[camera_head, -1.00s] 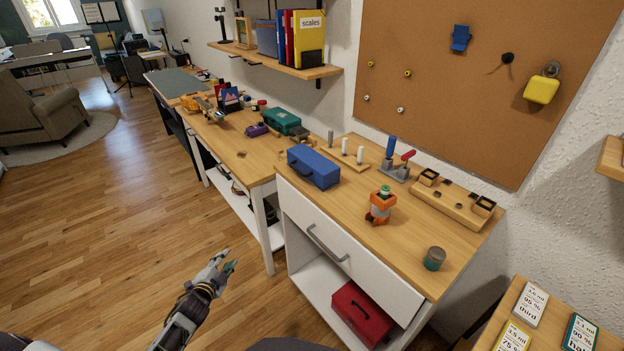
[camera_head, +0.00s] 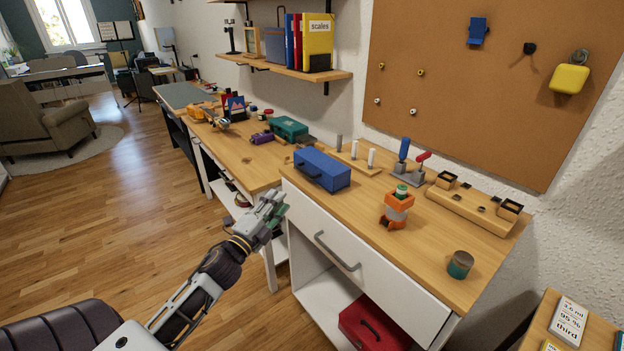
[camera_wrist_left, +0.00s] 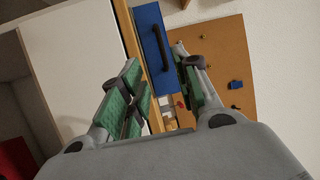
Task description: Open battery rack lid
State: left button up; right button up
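My left gripper (camera_head: 273,210) is in front of the workbench's left corner, below and left of the blue box. In the left wrist view my left gripper (camera_wrist_left: 160,78) has its green-padded fingers apart, with nothing held between them. The blue box (camera_head: 320,168) is closed, with a handle on its front; it also shows beyond the fingers in the wrist view (camera_wrist_left: 152,40). A wooden rack (camera_head: 468,208) with black square frames lies at the bench's right rear. No part is clearly recognisable as a battery rack lid. My right gripper is out of view.
The workbench (camera_head: 400,258) has a white drawer with a grey handle. An orange device (camera_head: 396,210), a round tin (camera_head: 460,264) and a clamp (camera_head: 408,172) stand on top. A red box (camera_head: 370,325) sits on the lower shelf. Open floor lies left.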

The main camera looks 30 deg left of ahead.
pick_arm(q)
jog(key=shift+r, duration=0.1)
jog(key=shift+w, duration=0.25)
send_near(316, 169)
jog(key=shift+w+a+r+b, duration=0.15)
jog(key=shift+w+a, duration=0.45)
jog(key=shift+w, duration=0.55)
jog(key=shift+w+a+f+b, duration=0.15)
jog(key=shift+w+a, duration=0.45)
jog(key=shift+w, duration=0.5)
jog(key=shift+w+a+r+b, duration=0.15)
jog(key=shift+w+a, duration=0.45)
jog(key=shift+w, duration=0.55)
grip_shut()
